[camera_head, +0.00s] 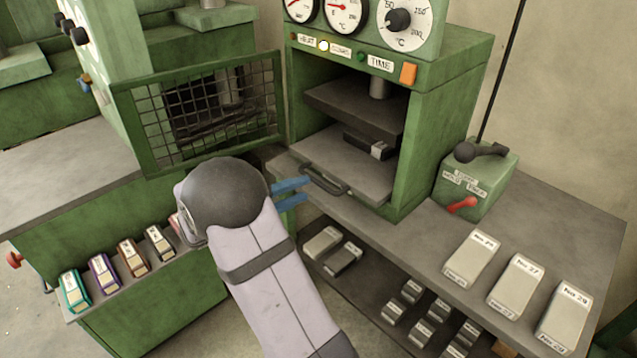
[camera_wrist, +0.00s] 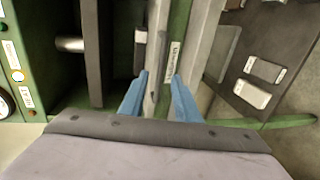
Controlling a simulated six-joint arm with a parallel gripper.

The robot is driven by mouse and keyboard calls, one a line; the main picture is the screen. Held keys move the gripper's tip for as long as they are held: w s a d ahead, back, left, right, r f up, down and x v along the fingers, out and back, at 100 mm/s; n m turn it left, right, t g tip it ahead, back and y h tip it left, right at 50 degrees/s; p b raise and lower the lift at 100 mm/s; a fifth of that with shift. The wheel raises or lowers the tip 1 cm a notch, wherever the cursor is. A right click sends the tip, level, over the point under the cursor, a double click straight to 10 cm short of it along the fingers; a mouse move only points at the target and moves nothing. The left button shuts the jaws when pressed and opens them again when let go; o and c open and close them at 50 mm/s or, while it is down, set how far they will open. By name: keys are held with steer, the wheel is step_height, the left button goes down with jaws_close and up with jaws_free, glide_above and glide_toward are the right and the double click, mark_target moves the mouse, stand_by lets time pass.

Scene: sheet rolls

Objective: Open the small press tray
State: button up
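The small press tray (camera_head: 345,168) is a flat grey plate inside the right-hand green press, under a dark upper platen (camera_head: 355,105). A dark curved handle (camera_head: 324,181) is on its front edge. A dark block with a white label (camera_head: 370,145) lies on the tray. My gripper (camera_head: 289,190) is at the left of the handle, its blue fingers pointing towards it. In the wrist view, my gripper (camera_wrist: 160,92) has its fingers apart, with a grey edge or bar of the tray between them. I cannot tell whether either finger touches it.
A mesh door (camera_head: 210,115) stands swung open left of the press. A green box with levers (camera_head: 475,182) stands at the right. Labelled grey blocks (camera_head: 515,287) lie on the bench; more blocks sit on the shelf below. Coloured blocks (camera_head: 103,273) line the left bench.

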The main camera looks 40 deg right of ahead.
mark_target(317, 184)
steer(key=shift+p+x, duration=0.65)
steer(key=shift+x, duration=3.05)
steer(key=shift+c, duration=0.6)
jaws_close()
